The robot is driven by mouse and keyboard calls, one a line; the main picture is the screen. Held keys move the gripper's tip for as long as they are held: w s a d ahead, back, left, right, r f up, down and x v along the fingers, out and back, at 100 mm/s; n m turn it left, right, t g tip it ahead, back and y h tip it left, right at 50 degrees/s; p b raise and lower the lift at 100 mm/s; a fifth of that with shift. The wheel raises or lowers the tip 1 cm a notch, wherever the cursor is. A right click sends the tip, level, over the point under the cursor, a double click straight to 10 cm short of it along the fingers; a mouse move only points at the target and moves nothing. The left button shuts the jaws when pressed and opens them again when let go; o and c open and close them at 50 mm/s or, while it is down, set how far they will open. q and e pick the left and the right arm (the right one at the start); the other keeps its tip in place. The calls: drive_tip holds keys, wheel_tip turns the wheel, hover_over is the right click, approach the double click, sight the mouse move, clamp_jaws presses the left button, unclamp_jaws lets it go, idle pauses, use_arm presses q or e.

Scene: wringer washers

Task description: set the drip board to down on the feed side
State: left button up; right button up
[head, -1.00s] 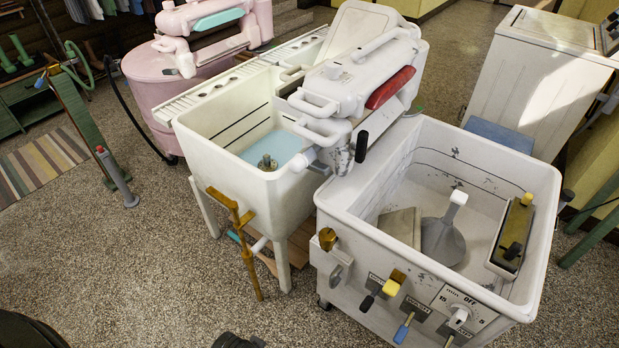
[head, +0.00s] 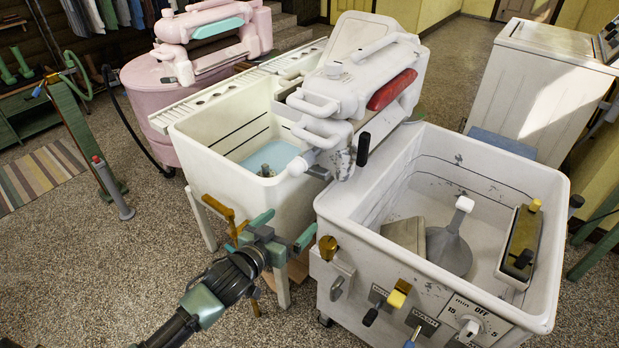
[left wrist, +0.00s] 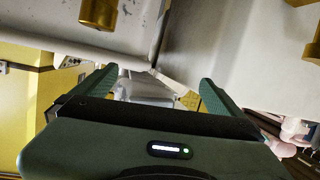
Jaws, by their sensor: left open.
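The white wringer (head: 345,92) with a red bar (head: 390,88) sits between the cream sink (head: 235,160) and the white washer tub (head: 430,215). A small grey piece (head: 318,172) shows low at its near end. I cannot tell for sure which part is the drip board; the space under the rollers is mostly hidden by the wringer housing. My left gripper (head: 284,228) is open and empty in front of the sink's near right corner, below and nearer than the wringer. In the left wrist view its fingers (left wrist: 158,82) are spread apart with nothing between them. My right gripper is out of view.
A brass tap handle (head: 327,247) and coloured levers (head: 398,293) stick out from the washer front. A brass pipe (head: 222,213) stands at the sink front. A pink washer (head: 150,95) is behind left.

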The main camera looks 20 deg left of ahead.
sight(310, 175)
use_arm(q)
drive_tip(key=w+r+t+h, duration=0.1)
drive_tip(key=w+r, duration=0.1)
drive_tip(key=w, duration=0.4)
drive_tip(key=w+d+r+m+t+h, duration=0.1)
drive_tip(key=w+r+h, duration=0.1)
drive_tip(key=w, duration=0.4)
drive_tip(key=shift+w+d+r, duration=0.25)
drive_tip(key=shift+d+r, duration=0.05)
drive_tip(key=shift+r, duration=0.4)
drive_tip(key=shift+c, duration=0.3)
drive_tip(key=c, duration=1.7)
drive_tip(key=shift+r+n+p, duration=0.2)
drive_tip(key=shift+n+p, duration=0.1)
drive_tip(key=shift+p, duration=0.5)
drive_tip(key=shift+c, duration=0.2)
drive_tip(key=shift+f, duration=0.1)
drive_tip(key=shift+d+f+n, duration=0.1)
drive_tip(key=shift+n, duration=0.3)
